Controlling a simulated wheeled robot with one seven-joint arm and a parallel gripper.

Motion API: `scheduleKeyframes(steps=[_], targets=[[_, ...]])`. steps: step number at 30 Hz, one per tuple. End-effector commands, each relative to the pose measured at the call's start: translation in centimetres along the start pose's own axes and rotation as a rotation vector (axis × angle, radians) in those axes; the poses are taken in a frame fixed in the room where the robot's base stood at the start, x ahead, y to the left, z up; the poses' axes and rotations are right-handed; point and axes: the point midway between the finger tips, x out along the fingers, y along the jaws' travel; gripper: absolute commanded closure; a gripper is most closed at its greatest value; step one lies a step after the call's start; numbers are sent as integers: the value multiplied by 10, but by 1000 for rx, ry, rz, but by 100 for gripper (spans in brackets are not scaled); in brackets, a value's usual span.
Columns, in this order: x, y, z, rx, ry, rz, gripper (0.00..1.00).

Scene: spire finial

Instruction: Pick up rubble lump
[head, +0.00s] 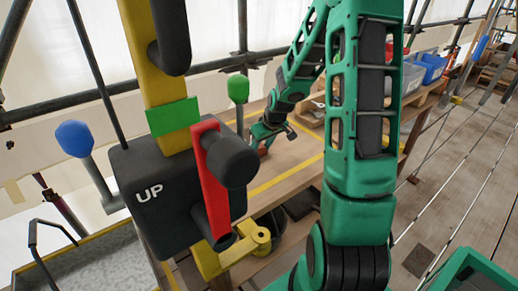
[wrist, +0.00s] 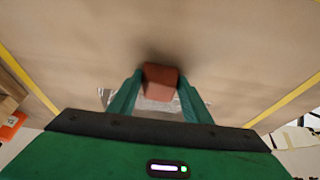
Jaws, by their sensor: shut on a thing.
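The rubble lump (wrist: 160,80) is a reddish-brown block with flat faces. In the wrist view it sits between the two green fingers of my gripper (wrist: 158,92), which are shut on it. Wooden board lies beyond it, and a dark shadow falls beside the lump. I cannot tell whether the lump touches the board. In the head view my gripper (head: 266,146) is low over the wooden bench top (head: 290,160), far along it. Only a small reddish patch of the lump shows there; the gripper hides the rest.
A black box marked UP (head: 165,190) with a red lever (head: 215,180) stands close at the left. A blue bin (head: 430,68) and a grey bin (head: 410,78) are at the bench's far end. Yellow lines mark the bench top. Scaffold poles run behind it.

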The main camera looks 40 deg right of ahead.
Motion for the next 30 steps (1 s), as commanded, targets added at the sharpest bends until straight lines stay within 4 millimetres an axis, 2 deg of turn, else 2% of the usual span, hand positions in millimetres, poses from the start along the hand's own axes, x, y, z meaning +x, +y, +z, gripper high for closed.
scheduleKeyframes(steps=[8, 9, 10, 11, 23, 30], targets=[[1, 0, 0, -1, 1, 0, 84], [1, 0, 0, 0, 0, 0, 46], [1, 0, 0, 0, 1, 1, 39], [1, 0, 0, 0, 0, 1, 37], [-5, 0, -1, -1, 2, 2, 37], [-38, 0, -2, -1, 4, 4, 37]])
